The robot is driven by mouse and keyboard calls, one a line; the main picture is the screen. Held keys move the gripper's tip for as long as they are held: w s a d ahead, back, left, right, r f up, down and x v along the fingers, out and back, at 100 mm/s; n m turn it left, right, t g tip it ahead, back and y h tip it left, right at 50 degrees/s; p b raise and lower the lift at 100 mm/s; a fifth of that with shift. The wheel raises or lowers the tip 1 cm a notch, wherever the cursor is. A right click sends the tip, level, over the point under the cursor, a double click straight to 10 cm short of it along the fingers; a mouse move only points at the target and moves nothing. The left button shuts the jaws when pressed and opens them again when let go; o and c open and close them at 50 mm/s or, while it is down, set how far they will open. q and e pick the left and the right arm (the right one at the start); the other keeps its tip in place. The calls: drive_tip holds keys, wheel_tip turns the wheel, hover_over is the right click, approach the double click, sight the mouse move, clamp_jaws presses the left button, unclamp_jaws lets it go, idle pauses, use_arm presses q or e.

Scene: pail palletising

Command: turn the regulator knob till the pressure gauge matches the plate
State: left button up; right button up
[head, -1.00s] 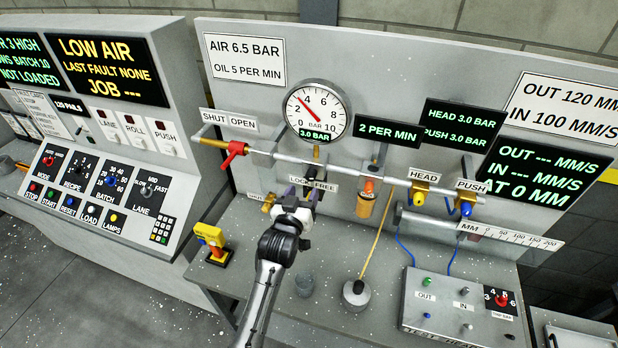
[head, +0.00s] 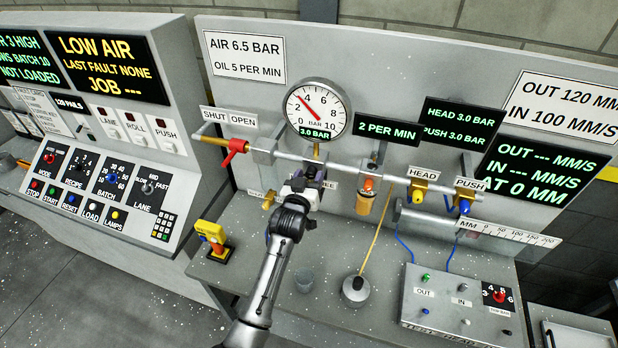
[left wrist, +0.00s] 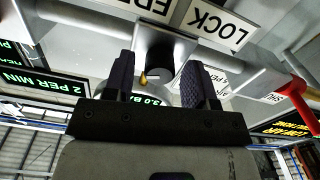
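The white plate (head: 244,57) reads AIR 6.5 BAR and OIL 5 PER MIN. The round pressure gauge (head: 318,108) has its red needle near 3, and its green readout shows 3.0 BAR. My left gripper (head: 307,179) is below the gauge, at the regulator under the pipe, and covers the knob in the head view. In the left wrist view the dark round regulator knob (left wrist: 158,55) shows at the far end of the gap between the two dark fingers (left wrist: 157,85). The fingers are apart, with visible space beside the knob. The right gripper is out of view.
The red-handled valve (head: 234,150) is left of the regulator on the pipe. An amber bowl (head: 365,203) hangs to the right. A yellow stand (head: 212,238), a round can (head: 355,290) and a test box (head: 460,303) stand on the bench.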

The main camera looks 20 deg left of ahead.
use_arm(q)
drive_tip(key=c, duration=0.8)
drive_tip(key=shift+o, duration=0.2)
